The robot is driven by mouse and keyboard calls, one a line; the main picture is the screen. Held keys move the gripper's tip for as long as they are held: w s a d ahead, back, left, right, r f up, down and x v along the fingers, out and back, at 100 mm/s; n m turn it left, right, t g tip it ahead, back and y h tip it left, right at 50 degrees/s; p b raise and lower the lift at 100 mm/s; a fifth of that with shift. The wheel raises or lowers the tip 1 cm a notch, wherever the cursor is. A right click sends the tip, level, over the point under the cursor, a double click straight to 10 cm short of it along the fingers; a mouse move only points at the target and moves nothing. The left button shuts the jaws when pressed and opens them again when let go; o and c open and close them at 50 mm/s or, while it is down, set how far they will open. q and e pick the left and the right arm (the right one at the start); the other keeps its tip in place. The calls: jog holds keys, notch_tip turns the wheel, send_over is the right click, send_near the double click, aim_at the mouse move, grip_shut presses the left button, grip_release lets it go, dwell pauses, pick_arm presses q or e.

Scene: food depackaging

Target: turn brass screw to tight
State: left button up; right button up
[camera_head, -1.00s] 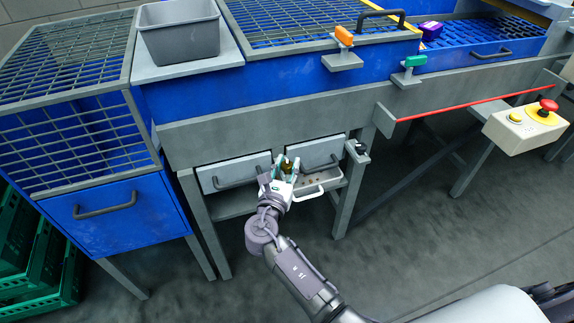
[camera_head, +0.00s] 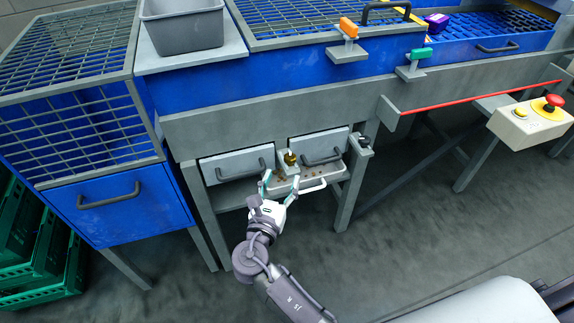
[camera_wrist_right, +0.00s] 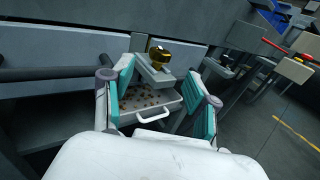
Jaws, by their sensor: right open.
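The brass screw (camera_head: 290,158) stands on a small grey bracket between two grey drawer fronts, under the blue machine. In the right wrist view the brass screw (camera_wrist_right: 159,53) shows as a gold and black knob on top of the grey bracket (camera_wrist_right: 153,72). My right gripper (camera_head: 281,182) is open and empty, a little below and in front of the screw and apart from it. In the wrist view its teal-padded fingers (camera_wrist_right: 160,92) stand wide, with the screw beyond and between them. My left gripper is not in view.
A crumb tray (camera_head: 322,180) with a white handle sits just below the screw. Grey drawers (camera_head: 236,166) with dark handles flank it. Floor in front is clear.

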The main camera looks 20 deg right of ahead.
jog(key=v, duration=0.3)
jog(key=shift+s+a, duration=0.15)
jog(key=shift+s, duration=0.25)
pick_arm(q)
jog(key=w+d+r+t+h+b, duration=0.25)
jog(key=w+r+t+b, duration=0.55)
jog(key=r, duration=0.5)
pick_arm(e)
jog(key=n+y, duration=1.4)
jog(key=y, duration=0.6)
send_near(295, 161)
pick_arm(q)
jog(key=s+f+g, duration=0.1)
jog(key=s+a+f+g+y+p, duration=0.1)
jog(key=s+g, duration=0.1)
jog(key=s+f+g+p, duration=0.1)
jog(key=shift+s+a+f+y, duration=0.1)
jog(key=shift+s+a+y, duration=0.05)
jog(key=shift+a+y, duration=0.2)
pick_arm(e)
jog(key=shift+g, duration=0.3)
jog(key=x, duration=1.1)
jog(key=shift+w+r, duration=0.2)
jog(key=shift+w, duration=0.05)
